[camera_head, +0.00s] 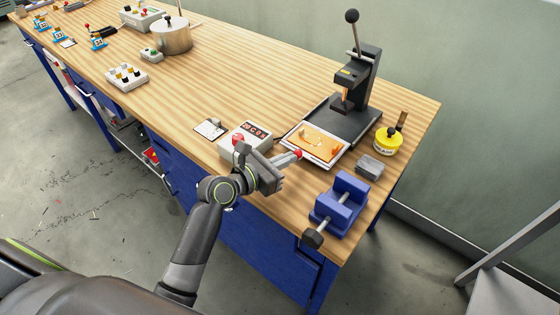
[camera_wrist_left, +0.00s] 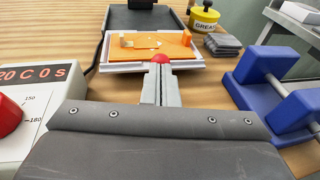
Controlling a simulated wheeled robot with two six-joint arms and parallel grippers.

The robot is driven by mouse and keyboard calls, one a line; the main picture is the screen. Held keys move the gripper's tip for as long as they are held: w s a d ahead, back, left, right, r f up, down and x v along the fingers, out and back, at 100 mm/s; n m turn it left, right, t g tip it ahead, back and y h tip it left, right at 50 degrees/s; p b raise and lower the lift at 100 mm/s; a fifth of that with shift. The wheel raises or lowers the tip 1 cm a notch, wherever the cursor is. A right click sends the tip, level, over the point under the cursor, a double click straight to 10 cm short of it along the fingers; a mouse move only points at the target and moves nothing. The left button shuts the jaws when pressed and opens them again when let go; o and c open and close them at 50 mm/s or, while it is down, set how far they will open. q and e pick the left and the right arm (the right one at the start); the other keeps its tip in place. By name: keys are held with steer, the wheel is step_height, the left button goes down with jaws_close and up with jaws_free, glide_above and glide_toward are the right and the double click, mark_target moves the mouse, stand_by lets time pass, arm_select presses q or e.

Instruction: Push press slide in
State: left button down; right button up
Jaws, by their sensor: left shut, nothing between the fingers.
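The press (camera_head: 350,90) stands at the right end of the bench, black, with a lever and a dark knob on top. Its slide (camera_head: 318,143), a pale tray with an orange plate on it, sticks out of the press front; it also shows in the left wrist view (camera_wrist_left: 120,67). A red knob (camera_wrist_left: 160,57) sits at the slide's front edge. My left gripper (camera_head: 292,157) is shut and empty, its fingertips at the red knob, seemingly touching it. My right gripper is not in view.
A control box (camera_head: 247,138) with a red button and display stands left of my gripper. A blue vise (camera_head: 340,200) is to the right. A clipboard (camera_head: 210,129) lies further left.

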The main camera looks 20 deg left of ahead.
mark_target(315, 137)
arm_select(q)
steer(key=w+d+p, duration=0.1)
steer(key=w, duration=0.3)
steer(key=w+d, duration=0.2)
steer(key=w, duration=0.2)
steer(key=w+d+p, duration=0.1)
steer(key=w, duration=0.3)
steer(key=shift+w+d+p, duration=0.3)
steer(key=shift+r, duration=0.2)
steer(key=shift+w+r, duration=0.1)
steer(key=shift+w, duration=0.05)
